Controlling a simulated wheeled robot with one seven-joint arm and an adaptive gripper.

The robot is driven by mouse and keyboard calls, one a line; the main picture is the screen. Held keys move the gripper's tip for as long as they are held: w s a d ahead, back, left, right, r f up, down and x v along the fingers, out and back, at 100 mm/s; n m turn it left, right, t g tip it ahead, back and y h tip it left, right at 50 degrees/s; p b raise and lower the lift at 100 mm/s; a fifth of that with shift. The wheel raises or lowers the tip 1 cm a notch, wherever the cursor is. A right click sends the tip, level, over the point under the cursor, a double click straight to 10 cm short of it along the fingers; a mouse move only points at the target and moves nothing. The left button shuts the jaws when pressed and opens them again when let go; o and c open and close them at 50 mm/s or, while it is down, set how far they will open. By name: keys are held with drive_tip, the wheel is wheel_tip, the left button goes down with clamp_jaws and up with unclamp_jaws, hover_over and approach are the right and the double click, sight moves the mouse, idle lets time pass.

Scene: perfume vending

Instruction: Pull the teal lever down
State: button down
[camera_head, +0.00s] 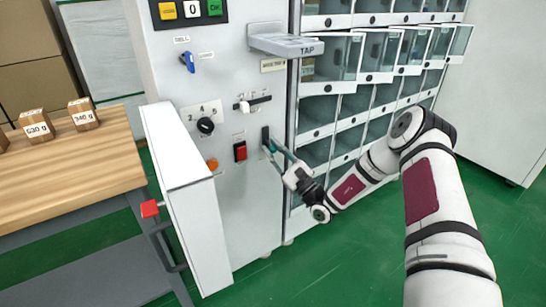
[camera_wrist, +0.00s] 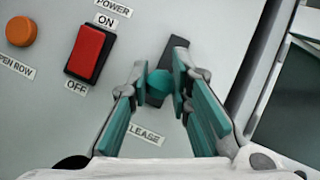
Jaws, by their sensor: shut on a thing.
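The teal lever (camera_wrist: 160,82) shows in the wrist view as a round teal knob in front of a dark slot plate (camera_wrist: 180,53) on the grey machine panel. The plate also shows in the head view (camera_head: 265,137). My gripper (camera_wrist: 165,84) has its teal-padded fingers on either side of the knob and is shut on it. In the head view my gripper (camera_head: 276,152) reaches the panel from the lower right and mostly hides the knob. A label below, partly covered by a finger, reads "LEASE".
Left of the lever are a red power switch (camera_wrist: 88,52) and an orange button (camera_wrist: 20,31). A tap shelf (camera_head: 285,44) juts out above. Open locker doors (camera_head: 380,55) stand to the right. A white side panel (camera_head: 185,190) and wooden table (camera_head: 70,165) are on the left.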

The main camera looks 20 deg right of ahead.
drive_tip(key=shift+w+f+n+t+y+b, duration=0.2)
drive_tip(key=shift+f+n+t+y+b, duration=0.35)
drive_tip(key=shift+y+b, duration=0.55)
drive_tip(key=shift+b, duration=0.35)
drive_tip(key=c, duration=1.7)
unclamp_jaws()
drive_tip(key=v, duration=1.2)
drive_tip(key=shift+a, duration=0.15)
drive_tip(key=shift+r, duration=0.1)
